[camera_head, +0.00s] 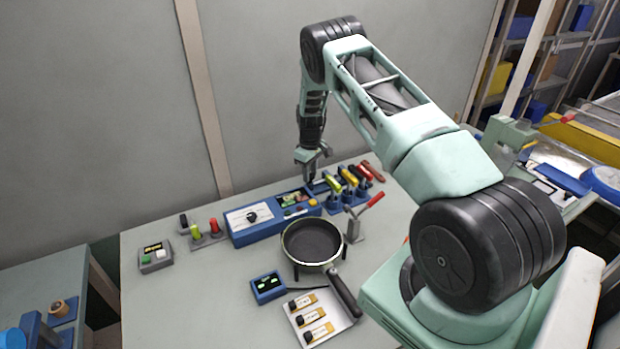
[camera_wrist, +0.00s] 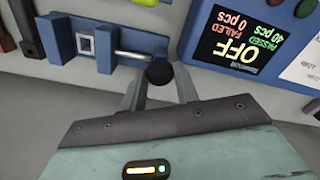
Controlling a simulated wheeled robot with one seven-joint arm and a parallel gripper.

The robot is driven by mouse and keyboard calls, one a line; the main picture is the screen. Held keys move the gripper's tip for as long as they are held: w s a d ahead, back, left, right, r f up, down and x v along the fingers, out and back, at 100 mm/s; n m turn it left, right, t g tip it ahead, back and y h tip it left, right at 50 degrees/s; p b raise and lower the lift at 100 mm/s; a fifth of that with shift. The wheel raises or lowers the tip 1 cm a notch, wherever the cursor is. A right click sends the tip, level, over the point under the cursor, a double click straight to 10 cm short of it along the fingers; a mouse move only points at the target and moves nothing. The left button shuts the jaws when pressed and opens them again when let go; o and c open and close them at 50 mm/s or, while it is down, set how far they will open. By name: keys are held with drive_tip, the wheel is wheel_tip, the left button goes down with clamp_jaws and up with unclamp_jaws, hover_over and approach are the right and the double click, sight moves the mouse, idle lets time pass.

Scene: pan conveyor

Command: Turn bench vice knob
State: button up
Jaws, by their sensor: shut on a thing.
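The bench vice (camera_wrist: 65,42) is a blue block with a metal screw rod (camera_wrist: 138,55) at the upper left of the wrist view. Its round black knob (camera_wrist: 160,73) sits at the rod's end, between my fingertips. My gripper (camera_wrist: 160,82) is shut on the knob from both sides. In the head view my gripper (camera_head: 312,172) points down at the back of the bench, beside the blue control panel. There it largely hides the vice and the knob.
The blue control panel (camera_head: 245,235) with an OFF display (camera_wrist: 240,35) is close beside my gripper. Upright coloured-handled tools (camera_head: 350,180) stand to its right. A black pan (camera_head: 312,241) and a red-handled clamp (camera_head: 355,225) are in front. The bench's left front is clear.

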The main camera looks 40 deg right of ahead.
drive_tip(key=m+b, duration=0.1)
drive_tip(key=m, duration=0.1)
drive_tip(key=m+b, duration=0.1)
drive_tip(key=b, duration=0.1)
drive_tip(key=shift+f+m, duration=0.2)
drive_tip(key=shift+m, duration=0.2)
drive_tip(key=m+b, duration=0.2)
drive_tip(key=m, duration=0.2)
drive_tip(key=shift+r+m, duration=0.1)
drive_tip(key=shift+m, duration=0.2)
drive_tip(key=m+b, duration=0.1)
drive_tip(key=m, duration=0.3)
drive_tip(key=shift+b, duration=0.4)
drive_tip(key=m, duration=0.5)
drive_tip(key=shift+r+b, duration=0.1)
drive_tip(key=shift+b, duration=0.3)
drive_tip(key=m, duration=0.4)
drive_tip(key=shift+m, duration=0.3)
drive_tip(key=m, duration=0.8)
drive_tip(key=shift+m, duration=0.4)
drive_tip(key=shift+m+p, duration=0.35)
drive_tip(key=shift+m, duration=1.45)
